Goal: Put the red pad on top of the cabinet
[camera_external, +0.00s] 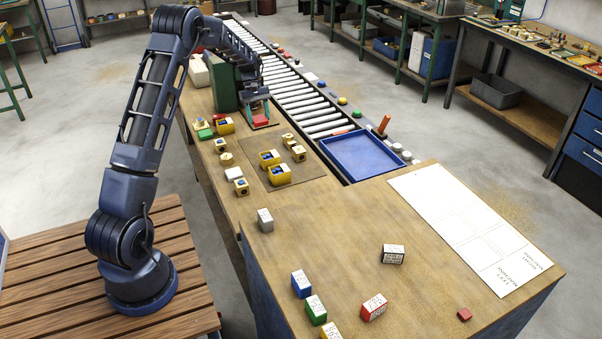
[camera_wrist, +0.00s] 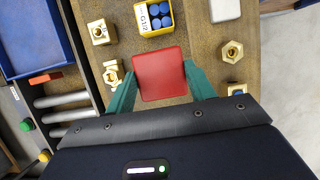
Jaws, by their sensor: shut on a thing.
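The red pad (camera_wrist: 160,73) is a flat square held between the two teal fingers of my gripper (camera_wrist: 160,82) in the wrist view. In the external view my gripper (camera_external: 257,104) is over the far part of the bench, beside the dark green cabinet (camera_external: 222,84), and the red pad shows as a small sliver (camera_external: 260,120) low between the fingers. The cabinet stands upright just left of the gripper, partly behind my arm. The cabinet is not visible in the wrist view. Whether the pad touches the bench cannot be told.
Yellow bins (camera_external: 280,175) and brass fittings (camera_external: 298,153) stand on the bench in front. The roller conveyor (camera_external: 300,95) runs along the right, ending near a blue tray (camera_external: 362,155). A white block (camera_external: 234,173) lies nearby. The bench's near part has free room among small labelled boxes.

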